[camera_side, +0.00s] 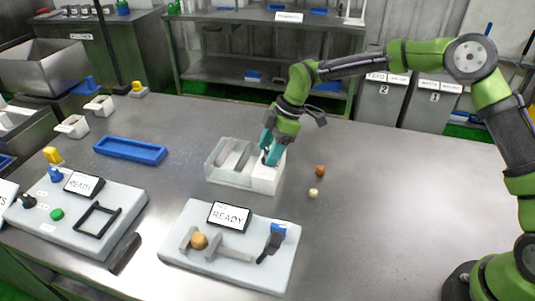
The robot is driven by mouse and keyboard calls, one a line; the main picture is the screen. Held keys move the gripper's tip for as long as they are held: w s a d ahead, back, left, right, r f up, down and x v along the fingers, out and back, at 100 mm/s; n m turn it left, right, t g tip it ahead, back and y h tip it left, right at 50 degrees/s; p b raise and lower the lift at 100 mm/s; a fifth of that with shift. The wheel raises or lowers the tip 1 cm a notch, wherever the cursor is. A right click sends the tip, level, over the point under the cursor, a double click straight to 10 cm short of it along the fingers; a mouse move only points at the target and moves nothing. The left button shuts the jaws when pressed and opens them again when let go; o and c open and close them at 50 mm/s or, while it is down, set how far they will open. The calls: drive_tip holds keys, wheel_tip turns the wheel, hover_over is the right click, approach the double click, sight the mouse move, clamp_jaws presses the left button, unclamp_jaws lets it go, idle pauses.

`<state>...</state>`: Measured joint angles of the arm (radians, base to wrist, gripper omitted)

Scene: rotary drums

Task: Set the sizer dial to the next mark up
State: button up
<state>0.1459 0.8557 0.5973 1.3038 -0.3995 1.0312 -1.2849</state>
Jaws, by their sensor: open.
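My gripper (270,157), with teal fingers, is open and points down at the right part of a clear and white slotted box (222,180). Whether it touches the box is hard to tell. In front stands a pale unit (185,262) with a READY screen (229,216), a grey jaw-like fixture holding a tan ball (199,241), and a blue and black lever (272,241). A second pale unit (125,225) at left has a READY screen, a black knob (28,201), a blue knob (56,174) and a green button (57,214). No sizer label or dial mark is readable.
An orange-brown ball (320,171) and a cream ball (313,193) lie right of the slotted box. A blue tray (130,150) and small white scoops (72,126) lie behind to the left. The table's right side is clear.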

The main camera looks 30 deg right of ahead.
drive_tip(key=v, duration=1.7)
